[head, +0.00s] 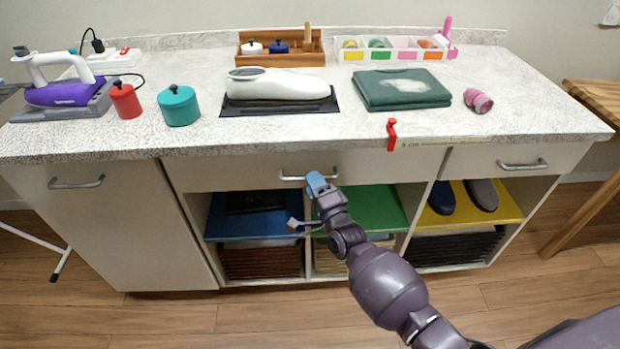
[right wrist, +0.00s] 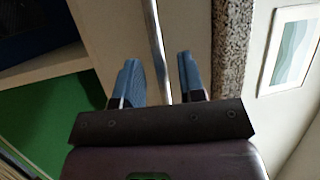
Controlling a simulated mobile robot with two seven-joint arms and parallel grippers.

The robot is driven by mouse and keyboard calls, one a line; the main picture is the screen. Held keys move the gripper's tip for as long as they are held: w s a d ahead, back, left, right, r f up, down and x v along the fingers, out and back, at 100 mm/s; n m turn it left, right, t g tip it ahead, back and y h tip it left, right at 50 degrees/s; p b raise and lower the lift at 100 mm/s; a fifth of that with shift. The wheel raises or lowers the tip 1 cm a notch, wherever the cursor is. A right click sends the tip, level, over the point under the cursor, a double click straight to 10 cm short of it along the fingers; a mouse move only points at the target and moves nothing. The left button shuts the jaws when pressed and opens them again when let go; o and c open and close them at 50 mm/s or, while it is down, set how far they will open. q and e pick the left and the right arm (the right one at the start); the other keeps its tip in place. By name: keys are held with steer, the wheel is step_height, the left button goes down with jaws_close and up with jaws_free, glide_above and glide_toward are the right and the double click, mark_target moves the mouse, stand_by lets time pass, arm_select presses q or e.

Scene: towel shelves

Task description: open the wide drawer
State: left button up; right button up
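The wide drawer (head: 230,174) is the long front panel under the middle of the counter, and it looks shut. Its silver bar handle (head: 292,178) is at the panel's middle. My right gripper (head: 318,182) is at the right end of this handle. In the right wrist view the handle (right wrist: 155,45) runs between the two blue fingertips (right wrist: 160,80), with a gap on each side. The right gripper is open and does not grip the bar. My left gripper is not in view.
Below the drawer are open shelves with blue (head: 250,222), green (head: 378,208) and yellow (head: 508,210) boards. A cabinet door (head: 110,225) is at left and a narrower drawer (head: 510,160) at right. A red clamp (head: 391,134) sits on the counter's front edge.

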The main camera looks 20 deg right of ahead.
steer(key=shift+x, duration=1.1)
steer(key=shift+c, duration=0.2)
steer(key=shift+s, duration=0.15)
jaws_close()
